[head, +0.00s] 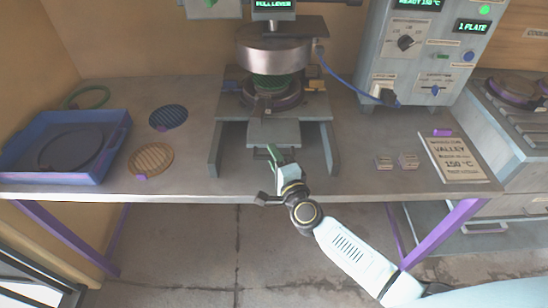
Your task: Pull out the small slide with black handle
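The press (273,55) stands at the middle back of the table, with a round metal head above a green ring-shaped stack. A small flat grey slide (274,132) sticks out towards me below it, between two grey side rails. My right gripper (273,154) comes from the lower right and reaches the front of this slide, over the table's front edge. The black handle cannot be told apart there; the gripper covers that spot. Whether the fingers are open, or touch or hold the handle, is not clear. My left gripper is not in view.
A blue tray (116,150) with a dark round plate (70,150) stands at left, beside two round patterned discs. A control box (425,50) with a blue cable stands at right, behind a sign (453,158) and two small blocks. Table between gripper and blocks is clear.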

